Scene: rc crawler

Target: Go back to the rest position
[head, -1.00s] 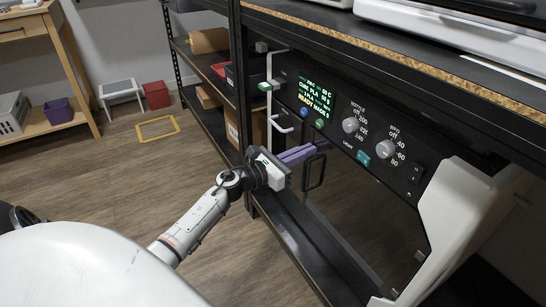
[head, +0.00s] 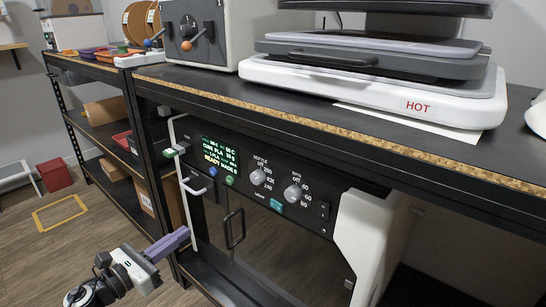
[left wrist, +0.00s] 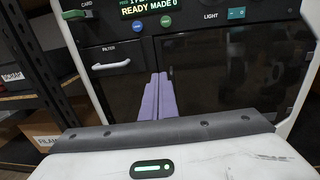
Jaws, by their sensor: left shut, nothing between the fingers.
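My left gripper (head: 167,245) is at the lower left of the head view, in front of the machine under the bench. Its purple fingers are shut with nothing between them; they also show in the left wrist view (left wrist: 158,97), pointing at the machine's dark front. The machine (head: 270,200) has a lit display (head: 220,155) reading "READY", two grey knobs and a black door handle (head: 235,228). A white filter handle (head: 197,187) is just above and right of the fingers. Whether the fingertips touch the machine I cannot tell. My right gripper is not in view.
A heat press (head: 380,85) marked HOT stands on the black bench (head: 210,85) above. A dark shelf unit (head: 100,125) with boxes is at the left. A red bin (head: 54,175) and a yellow floor frame (head: 60,213) lie beyond.

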